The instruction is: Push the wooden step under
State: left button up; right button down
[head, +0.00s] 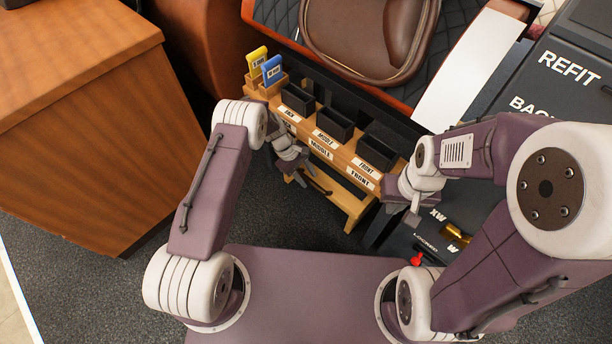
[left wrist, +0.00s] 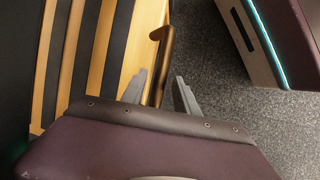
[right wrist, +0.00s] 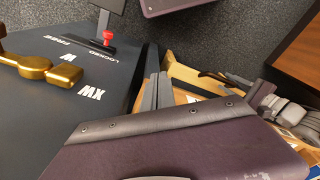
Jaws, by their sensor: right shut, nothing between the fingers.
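The wooden step (head: 350,203) stands on the carpet, low in front of the labelled rack. A brown bar handle (left wrist: 160,60) is on its side in the left wrist view, where pale wood (left wrist: 147,25) and dark strips show. My left gripper (head: 303,174) is open at the handle; its fingers (left wrist: 162,84) lie either side of the handle's lower end in that view. I cannot tell whether they touch it. My right gripper (head: 414,208) is shut and empty, to the right of the step. The step's end also shows beyond its fingers in the right wrist view (right wrist: 184,74).
The rack (head: 337,150) holds black bins and a yellow and a blue tag. A brown saddle (head: 370,35) lies behind it. A dark case with a brass handle (head: 456,236) and red knob (head: 416,259) is at right. A wooden cabinet (head: 90,130) is at left, with carpet between.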

pick_arm(q)
jog(key=p+v, duration=0.1)
jog(key=v, duration=0.1)
jog(key=p+v, duration=0.1)
jog(key=shift+w+a+r, duration=0.15)
jog(key=shift+a, duration=0.4)
jog(key=w+a+p, duration=0.1)
jog(key=w+a, duration=0.1)
jog(key=a, duration=0.8)
jog(key=shift+w+a, duration=0.2)
jog(key=shift+a, duration=0.15)
